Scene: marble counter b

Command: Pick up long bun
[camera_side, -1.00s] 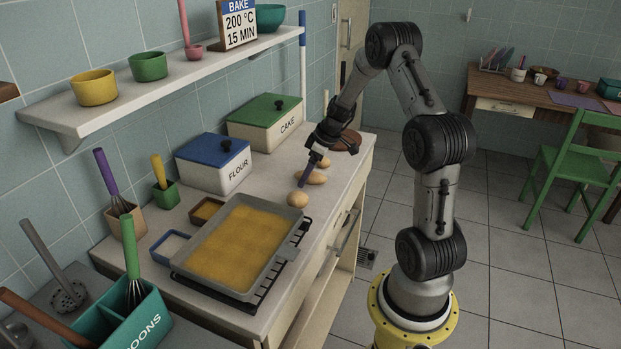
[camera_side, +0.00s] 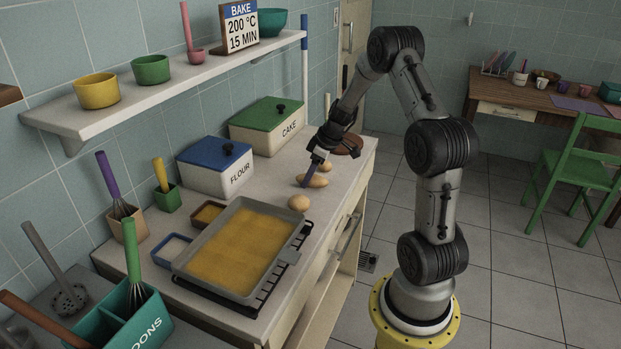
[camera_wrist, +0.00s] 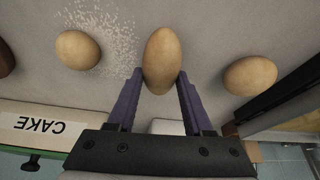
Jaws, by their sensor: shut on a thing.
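The long bun (camera_side: 313,181) lies on the counter between two rounder buns. It is tan and oval, and in the wrist view the long bun (camera_wrist: 162,60) is upright in the picture between my fingertips. My gripper (camera_side: 305,182) is low at the counter, its purple fingers at the bun. In the wrist view my gripper (camera_wrist: 160,80) has one finger on each side of the bun's near end, shut on it. The bun appears to be still resting on the counter. The far finger is hidden in the side view.
A round bun (camera_side: 299,202) lies nearer the baking tray (camera_side: 181,264); another (camera_side: 325,166) lies beyond the long bun. The FLOUR box (camera_side: 207,178) and CAKE box (camera_side: 262,137) stand along the wall side. White powder (camera_wrist: 105,40) is scattered on the counter.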

